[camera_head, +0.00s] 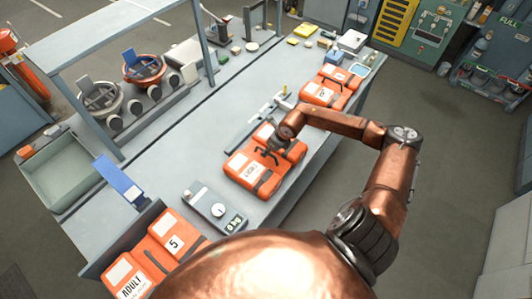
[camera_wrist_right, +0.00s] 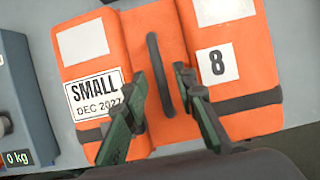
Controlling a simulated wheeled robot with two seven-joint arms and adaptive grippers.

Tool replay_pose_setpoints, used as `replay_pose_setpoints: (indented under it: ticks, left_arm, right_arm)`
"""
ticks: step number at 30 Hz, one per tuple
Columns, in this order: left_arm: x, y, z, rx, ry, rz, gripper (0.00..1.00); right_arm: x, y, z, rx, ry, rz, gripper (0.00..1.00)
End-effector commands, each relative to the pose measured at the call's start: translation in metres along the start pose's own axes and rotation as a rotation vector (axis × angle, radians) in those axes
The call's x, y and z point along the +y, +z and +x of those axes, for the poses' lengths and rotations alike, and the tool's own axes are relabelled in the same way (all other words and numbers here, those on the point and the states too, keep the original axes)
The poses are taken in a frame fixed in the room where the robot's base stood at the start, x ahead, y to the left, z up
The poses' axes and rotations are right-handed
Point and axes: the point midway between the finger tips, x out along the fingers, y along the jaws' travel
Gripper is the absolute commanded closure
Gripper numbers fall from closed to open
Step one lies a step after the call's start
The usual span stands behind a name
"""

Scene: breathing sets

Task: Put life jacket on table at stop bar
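An orange life jacket (camera_head: 247,171) lies flat on the table (camera_head: 160,182), next to a grey bar (camera_head: 243,136) that looks like the stop bar. In the right wrist view the jacket (camera_wrist_right: 250,55) shows a "SMALL DEC 2027" label, an "8" and a dark handle loop (camera_wrist_right: 160,75). My right gripper (camera_head: 273,151) is over the jacket. In its wrist view its green fingers (camera_wrist_right: 162,82) are apart, one on each side of the handle. Contact with the handle cannot be told. My left gripper is not in view.
A scale (camera_head: 203,202) stands beside the jacket. Other orange jackets (camera_head: 326,91) lie at the far end, and more (camera_head: 174,231) sit in a holder at the near left. Breathing sets (camera_head: 144,69) and a grey-green bin (camera_head: 67,167) are at left. The floor at right is clear.

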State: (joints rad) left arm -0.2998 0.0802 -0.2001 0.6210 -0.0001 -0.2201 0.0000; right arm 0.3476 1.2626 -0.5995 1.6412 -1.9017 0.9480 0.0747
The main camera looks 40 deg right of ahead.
Motion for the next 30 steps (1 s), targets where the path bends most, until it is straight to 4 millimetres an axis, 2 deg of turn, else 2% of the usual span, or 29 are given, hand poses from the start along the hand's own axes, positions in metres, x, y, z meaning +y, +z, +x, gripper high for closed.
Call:
replay_pose_setpoints:
  ticks: [6, 13, 18, 26, 28, 30]
  left_arm:
    - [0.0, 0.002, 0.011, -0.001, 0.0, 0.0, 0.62]
    - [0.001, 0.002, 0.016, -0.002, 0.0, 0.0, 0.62]
    - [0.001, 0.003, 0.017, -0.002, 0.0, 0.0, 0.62]
    - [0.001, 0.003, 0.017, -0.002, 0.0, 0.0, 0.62]
    - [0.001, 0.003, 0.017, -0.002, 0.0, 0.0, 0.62]
    - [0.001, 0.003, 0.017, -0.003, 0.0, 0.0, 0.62]
  right_arm:
    - [-0.001, -0.002, -0.047, 0.002, -0.004, -0.003, 0.74]
    - [-0.001, -0.001, -0.081, 0.002, -0.002, -0.001, 0.74]
    - [0.0, -0.001, -0.09, 0.001, 0.0, 0.0, 0.74]
    - [0.0, 0.0, -0.09, 0.0, 0.0, 0.0, 0.74]
    - [0.004, 0.0, -0.089, -0.005, 0.01, 0.002, 0.74]
    - [0.018, 0.004, -0.086, -0.027, 0.047, 0.01, 0.74]
